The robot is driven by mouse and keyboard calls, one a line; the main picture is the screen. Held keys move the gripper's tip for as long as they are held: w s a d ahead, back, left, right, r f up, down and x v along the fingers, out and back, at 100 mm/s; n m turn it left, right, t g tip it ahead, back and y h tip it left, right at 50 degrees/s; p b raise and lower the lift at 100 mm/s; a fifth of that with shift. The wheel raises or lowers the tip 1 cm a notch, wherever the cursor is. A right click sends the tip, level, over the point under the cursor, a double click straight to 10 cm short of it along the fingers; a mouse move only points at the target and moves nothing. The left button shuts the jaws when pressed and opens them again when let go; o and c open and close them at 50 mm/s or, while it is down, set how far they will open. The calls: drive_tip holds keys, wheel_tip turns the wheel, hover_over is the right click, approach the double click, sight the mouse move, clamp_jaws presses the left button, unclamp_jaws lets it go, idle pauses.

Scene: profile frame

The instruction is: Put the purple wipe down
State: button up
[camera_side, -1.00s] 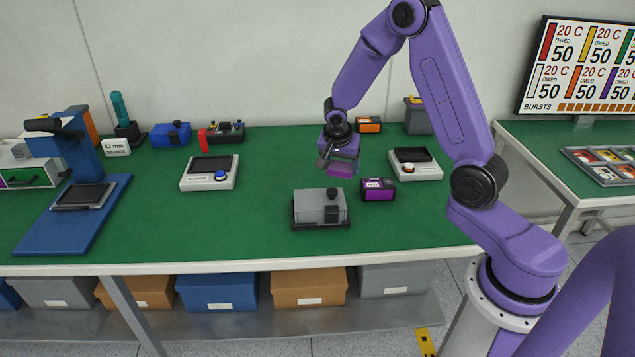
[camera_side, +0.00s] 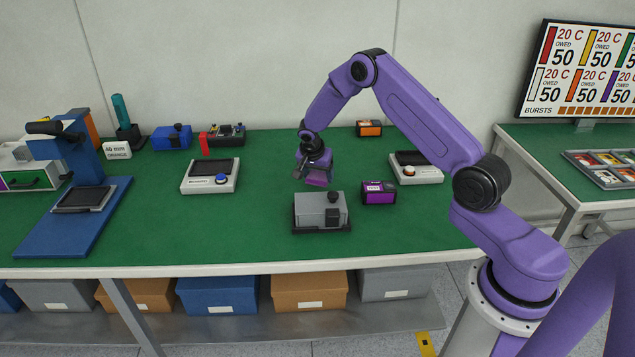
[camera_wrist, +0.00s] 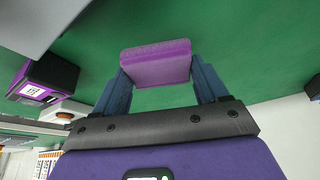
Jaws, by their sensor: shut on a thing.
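The purple wipe (camera_wrist: 156,64) is a small block-shaped pad between the two blue fingers of my gripper (camera_wrist: 159,82) in the wrist view. My gripper is shut on it. In the side view the wipe (camera_side: 317,181) hangs below my gripper (camera_side: 315,175), above the green bench and behind the grey box. A purple-fronted black box (camera_side: 378,193) stands to the right of the grey box; it also shows at the left of the wrist view (camera_wrist: 43,83).
The grey box (camera_side: 318,209) with a black knob stands just in front of my gripper. Two white devices with dark pads stand left (camera_side: 210,176) and right (camera_side: 416,168). Green bench between the left device and my gripper is clear. An orange-fronted box (camera_side: 369,128) is at the back.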

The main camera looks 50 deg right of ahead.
sight(317, 178)
drive_tip(key=shift+w+f, duration=0.1)
drive_tip(key=shift+f, duration=1.55)
drive_tip(key=shift+f, duration=0.1)
drive_tip(key=o, duration=1)
drive_tip(key=v, duration=1.2)
